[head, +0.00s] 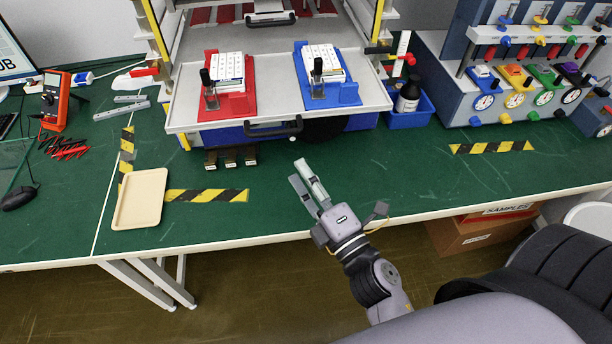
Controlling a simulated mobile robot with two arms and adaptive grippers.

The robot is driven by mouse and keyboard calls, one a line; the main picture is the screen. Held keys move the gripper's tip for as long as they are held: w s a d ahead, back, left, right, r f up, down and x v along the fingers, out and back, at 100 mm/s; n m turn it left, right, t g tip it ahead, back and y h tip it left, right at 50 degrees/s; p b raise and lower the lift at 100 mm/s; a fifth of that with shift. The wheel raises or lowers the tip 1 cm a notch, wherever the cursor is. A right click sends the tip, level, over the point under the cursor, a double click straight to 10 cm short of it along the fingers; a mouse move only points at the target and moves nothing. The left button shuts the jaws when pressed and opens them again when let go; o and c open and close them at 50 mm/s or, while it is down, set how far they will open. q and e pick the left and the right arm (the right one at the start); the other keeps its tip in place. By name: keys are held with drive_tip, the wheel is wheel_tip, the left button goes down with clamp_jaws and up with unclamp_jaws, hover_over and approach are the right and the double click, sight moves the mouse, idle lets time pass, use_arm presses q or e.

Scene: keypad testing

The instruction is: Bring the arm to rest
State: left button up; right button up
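My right gripper (304,181) reaches in from the lower right and hangs over the front part of the green table (400,180). Its two fingers point up and left, with a gap between the tips and nothing visible between them. It is below the pull-out shelf (276,110) in the picture and apart from it. On that shelf stand a keypad in a red fixture (238,107) and a keypad in a blue fixture (345,92), each with a black-handled clamp. My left gripper is out of view.
An empty beige tray (140,199) lies left on the table beside yellow-black tape. A blue bin (425,112) with a dark bottle and a panel of coloured gauges (540,95) stand right. An orange meter (55,100) stands far left. The table front around my gripper is clear.

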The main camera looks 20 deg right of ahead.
idle(0.5)
drive_tip(key=s+a+f+m+g, duration=0.1)
drive_tip(key=s+f+m+g, duration=0.15)
drive_tip(key=f, duration=0.95)
drive_tip(key=s+f+m+g, duration=0.1)
drive_tip(key=f+m+g, duration=0.25)
drive_tip(key=f, duration=0.85)
drive_tip(key=s+a+f+m+g, duration=0.1)
drive_tip(key=f+m+g, duration=0.15)
drive_tip(key=f, duration=0.85)
drive_tip(key=s+d+f+m+g+h, duration=0.15)
drive_tip(key=s+f+m+g, duration=0.35)
drive_tip(key=s+f, duration=0.85)
drive_tip(key=s+d+f+m+g, duration=0.2)
drive_tip(key=s+f, duration=0.3)
drive_tip(key=s, duration=0.3)
drive_tip(key=s+d+f+m+g, duration=0.2)
drive_tip(key=s+d+f, duration=0.3)
drive_tip(key=s, duration=0.3)
drive_tip(key=shift+f+g+h, duration=0.4)
drive_tip(key=shift+g+h, duration=0.05)
drive_tip(key=shift+g, duration=0.2)
drive_tip(key=shift+a, duration=0.1)
